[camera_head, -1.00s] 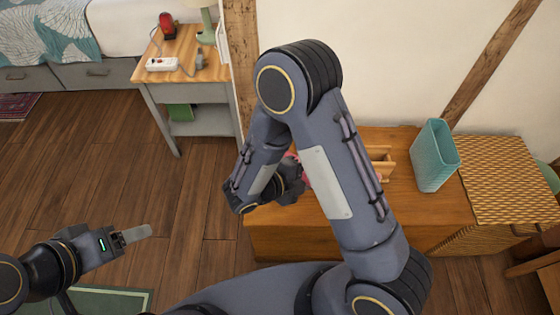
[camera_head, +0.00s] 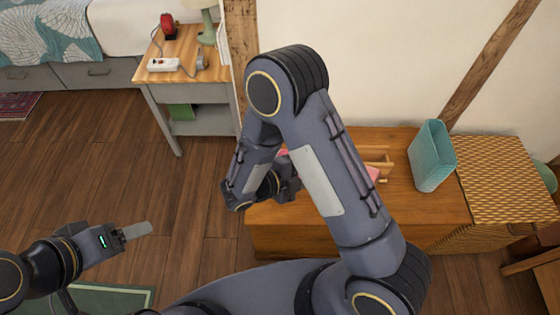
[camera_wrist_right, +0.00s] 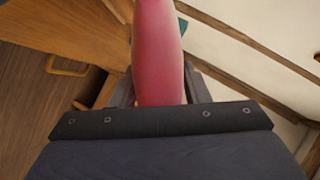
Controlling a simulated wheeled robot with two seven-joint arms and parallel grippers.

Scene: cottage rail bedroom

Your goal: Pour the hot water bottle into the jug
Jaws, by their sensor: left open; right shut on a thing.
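The hot water bottle is pink-red and long in the right wrist view (camera_wrist_right: 157,50). It rises from between the fingers of my right gripper (camera_wrist_right: 158,92), which is shut on it. In the head view my right arm hides most of it; a small pink part (camera_head: 374,173) shows at the arm's right edge, over the wooden chest (camera_head: 420,205). The right gripper's fingertips are hidden there. My left gripper (camera_head: 138,230) is open and empty over the floor at lower left. I cannot make out a jug; the right arm covers part of the chest top.
A tall teal container (camera_head: 432,157) stands on the chest, beside a woven wicker surface (camera_head: 505,175). A small wooden holder (camera_head: 378,156) is partly behind my arm. A bedside table (camera_head: 185,65) bears a lamp, a red object and a power strip.

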